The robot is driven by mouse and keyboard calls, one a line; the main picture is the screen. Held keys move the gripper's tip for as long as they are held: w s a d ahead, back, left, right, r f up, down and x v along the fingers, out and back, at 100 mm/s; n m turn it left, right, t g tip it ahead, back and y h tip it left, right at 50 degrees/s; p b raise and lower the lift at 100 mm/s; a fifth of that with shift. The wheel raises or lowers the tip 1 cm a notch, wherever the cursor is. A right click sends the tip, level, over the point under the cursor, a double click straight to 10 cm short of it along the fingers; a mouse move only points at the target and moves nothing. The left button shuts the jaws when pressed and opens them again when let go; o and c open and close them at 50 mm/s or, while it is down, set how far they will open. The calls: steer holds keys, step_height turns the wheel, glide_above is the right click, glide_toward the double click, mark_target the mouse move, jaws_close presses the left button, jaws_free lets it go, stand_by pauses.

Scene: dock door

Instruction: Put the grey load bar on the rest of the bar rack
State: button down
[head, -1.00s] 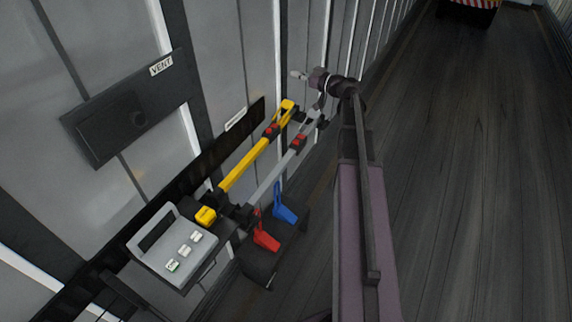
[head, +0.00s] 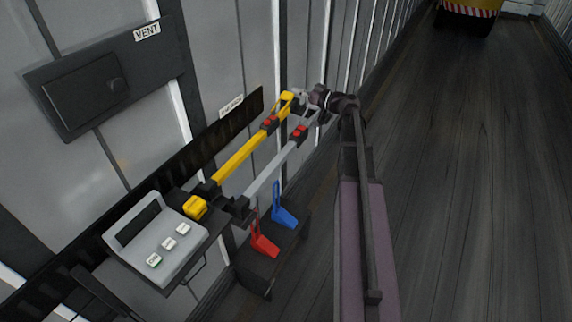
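The grey load bar (head: 270,175) slants from a dark bracket at its near end up to a grey handle end with a red button at its far end. A yellow bar (head: 238,157) runs beside it on the left, nearly parallel. Both bars are by the wall, near the dark rail that seems to belong to the bar rack (head: 178,160). My gripper (head: 301,97) is at the far ends of the bars, close to the grey handle. Its fingers are small and partly overlap the bar ends, so I cannot tell whether it is open or touches the bar.
A grey box with several white buttons (head: 157,240) stands at lower left. A red lever (head: 263,246) and a blue lever (head: 284,215) rise from a dark base below the bars. A dark vent panel (head: 85,95) is on the wall.

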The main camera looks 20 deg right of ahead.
step_height(320, 180, down, 6)
steer(key=b, duration=0.5)
steer(key=shift+m, duration=0.3)
steer(key=shift+d, duration=0.1)
stand_by(0.6)
